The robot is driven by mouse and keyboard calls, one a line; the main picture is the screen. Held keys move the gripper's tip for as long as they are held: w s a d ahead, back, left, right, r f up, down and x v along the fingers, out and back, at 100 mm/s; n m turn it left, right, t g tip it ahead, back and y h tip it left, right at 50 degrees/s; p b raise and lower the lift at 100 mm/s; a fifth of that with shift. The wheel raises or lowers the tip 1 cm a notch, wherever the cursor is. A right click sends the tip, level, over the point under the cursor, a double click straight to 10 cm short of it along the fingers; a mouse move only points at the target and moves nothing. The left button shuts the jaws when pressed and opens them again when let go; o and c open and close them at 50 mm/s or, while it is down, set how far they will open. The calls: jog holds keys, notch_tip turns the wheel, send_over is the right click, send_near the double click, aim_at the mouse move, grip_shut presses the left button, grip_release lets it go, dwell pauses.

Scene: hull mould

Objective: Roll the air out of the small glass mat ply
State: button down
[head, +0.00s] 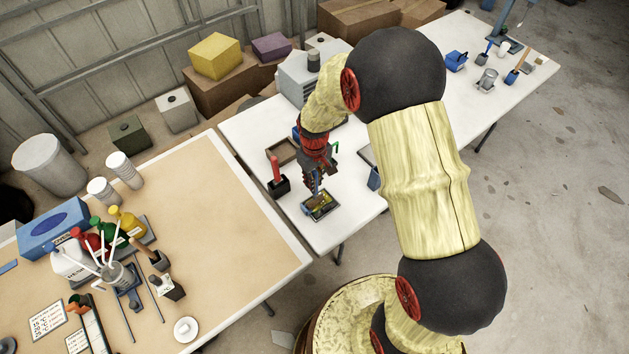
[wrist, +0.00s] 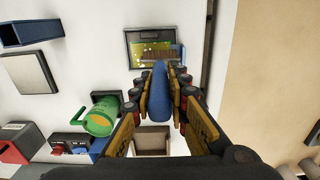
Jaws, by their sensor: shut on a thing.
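My gripper (wrist: 160,95) is shut on the blue handle (wrist: 161,90) of a tool whose brown, ridged head (wrist: 161,56) points away from the wrist. In the head view my gripper (head: 317,178) is low above a small dark-rimmed tray (head: 309,213). The tray also shows in the wrist view (wrist: 128,48). A small yellow-green ply with pale specks (wrist: 143,46) lies in it. The tool's head overlaps the near part of the ply; I cannot tell whether it touches. The ply beneath the head is hidden.
A red-handled tool (head: 275,168) stands in a dark holder left of the tray. A green can (wrist: 101,118), a switch box (wrist: 70,143) and an open wooden box (wrist: 152,139) are nearby. A beige-topped table (head: 215,215) adjoins at left.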

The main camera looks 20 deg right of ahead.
jog(key=shift+d, duration=0.1)
dwell(0.3)
jog(key=d, duration=0.2)
jog(key=w+d, duration=0.2)
jog(key=d, duration=0.1)
jog(key=shift+d, duration=0.3)
dwell(0.3)
